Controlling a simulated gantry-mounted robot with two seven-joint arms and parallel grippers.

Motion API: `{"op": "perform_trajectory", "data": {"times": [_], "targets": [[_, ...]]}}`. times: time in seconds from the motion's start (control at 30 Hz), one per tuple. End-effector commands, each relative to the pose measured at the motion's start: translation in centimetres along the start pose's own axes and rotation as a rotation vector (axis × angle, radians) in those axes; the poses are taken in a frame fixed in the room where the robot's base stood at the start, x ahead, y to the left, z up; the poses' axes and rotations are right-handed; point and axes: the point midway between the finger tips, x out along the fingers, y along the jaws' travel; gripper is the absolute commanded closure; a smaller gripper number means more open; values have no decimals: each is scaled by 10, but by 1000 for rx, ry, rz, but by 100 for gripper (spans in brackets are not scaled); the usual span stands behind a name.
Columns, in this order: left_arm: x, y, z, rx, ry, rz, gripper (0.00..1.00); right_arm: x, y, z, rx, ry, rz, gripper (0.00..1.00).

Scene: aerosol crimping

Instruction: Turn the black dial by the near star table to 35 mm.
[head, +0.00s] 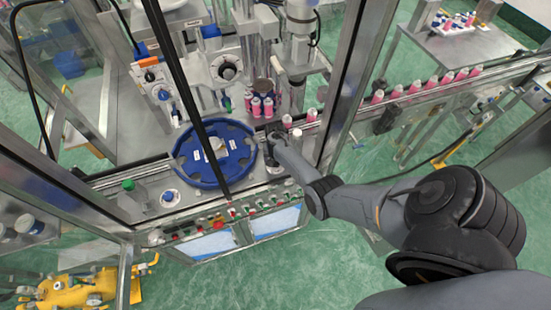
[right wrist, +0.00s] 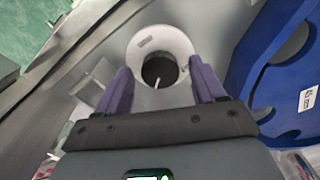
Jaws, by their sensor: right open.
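The black dial (right wrist: 160,71) shows in the right wrist view as a dark round knob with a light pointer line, set in a white ring (right wrist: 143,43) with a small label. My right gripper (right wrist: 158,78) is open, with one purple finger on either side of the knob. The fingers look apart from it, but the height between them is hard to judge. The blue star table (right wrist: 245,60) lies to the right there; in the head view it is the blue disc (head: 185,172) left of my right gripper (head: 271,160). The scale reading is too small to make out. My left gripper is out of view.
A row of buttons (head: 218,222) runs along the front edge. Pink cans (head: 256,107) stand behind the star table and along the conveyor (head: 420,95) at right. Frame posts (head: 345,85) rise near my right arm.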

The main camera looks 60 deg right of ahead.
Motion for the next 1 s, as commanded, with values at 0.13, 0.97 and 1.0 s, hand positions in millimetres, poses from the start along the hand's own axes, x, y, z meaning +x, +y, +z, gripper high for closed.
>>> {"op": "perform_trajectory", "data": {"times": [0.13, 0.97, 1.0], "targets": [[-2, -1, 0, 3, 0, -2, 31, -7, 0, -1, 0, 3, 0, 31], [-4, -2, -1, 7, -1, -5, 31, -107, 0, 0, 0, 0, 1, 31], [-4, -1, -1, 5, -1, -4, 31, -107, 0, 0, 0, 0, 1, 31]]}}
